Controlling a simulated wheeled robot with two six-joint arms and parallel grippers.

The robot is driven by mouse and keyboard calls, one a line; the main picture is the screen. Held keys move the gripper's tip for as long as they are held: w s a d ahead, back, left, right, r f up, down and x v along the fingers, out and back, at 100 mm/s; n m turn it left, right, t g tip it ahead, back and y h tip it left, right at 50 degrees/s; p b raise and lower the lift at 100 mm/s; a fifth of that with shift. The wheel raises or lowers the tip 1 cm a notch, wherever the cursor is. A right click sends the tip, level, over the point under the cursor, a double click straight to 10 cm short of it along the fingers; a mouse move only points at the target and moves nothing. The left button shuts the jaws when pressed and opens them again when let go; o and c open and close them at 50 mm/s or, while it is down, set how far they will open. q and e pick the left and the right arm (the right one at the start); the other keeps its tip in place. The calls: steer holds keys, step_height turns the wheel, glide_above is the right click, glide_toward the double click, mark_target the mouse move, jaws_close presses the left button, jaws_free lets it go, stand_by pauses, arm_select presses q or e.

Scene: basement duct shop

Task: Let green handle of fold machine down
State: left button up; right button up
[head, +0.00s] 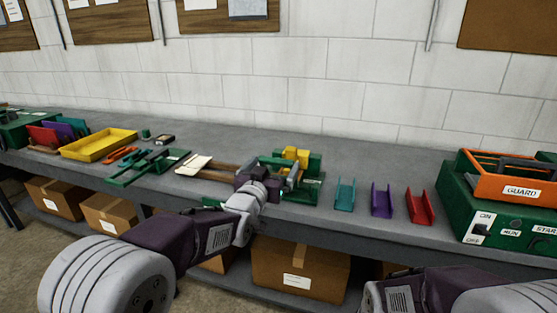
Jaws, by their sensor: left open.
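The fold machine (312,188) is a green bench device with yellow blocks on top, standing on the grey bench near the middle of the head view. My left arm reaches in from the lower left. Its dark left gripper (264,179) is open at the machine's left front side and covers part of it. I cannot tell whether the fingers touch the machine. The green handle is not clearly distinguishable, as the gripper hides that area. My right arm shows at the lower right, but its gripper is not in view.
Teal (345,195), purple (381,200) and red (420,208) channels lie right of the machine. A green control box (475,222) with an orange guard (505,178) stands farther right.

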arm_select(q)
steer(key=x, duration=0.5)
steer(key=shift+w+d+p, duration=0.1)
steer(key=shift+w+p, duration=0.2)
steer(key=c, duration=1.7)
steer(key=s+f+t+b, duration=0.1)
steer(key=s+f+b, duration=0.1)
steer(key=b, duration=0.4)
steer(key=s+a+f+t+b, duration=0.1)
steer(key=f+b, duration=0.2)
steer(key=b, duration=0.3)
steer(key=s+f+b, duration=0.2)
steer(key=b, duration=0.4)
steer(key=shift+s+a+f+t+h+b, duration=0.3)
steer(key=shift+s+a+f+t+h, duration=0.05)
steer(key=shift+a+f+t+h, duration=0.05)
steer(key=f+b, duration=0.1)
steer(key=b, duration=0.1)
steer(key=f+b, duration=0.1)
steer(key=shift+s+a+f+b, duration=0.15)
steer(key=shift+s+f+b, duration=0.15)
steer(key=shift+s+b, duration=0.1)
steer(key=shift+c, duration=0.2)
steer(key=shift+s+a+f+b, duration=0.1)
steer(key=shift+s+f+b, duration=0.1)
steer(key=shift+f+b, duration=0.65)
steer(key=shift+s+f+b, duration=0.2)
steer(key=shift+f+b, duration=0.55)
steer(key=shift+f, duration=0.05)
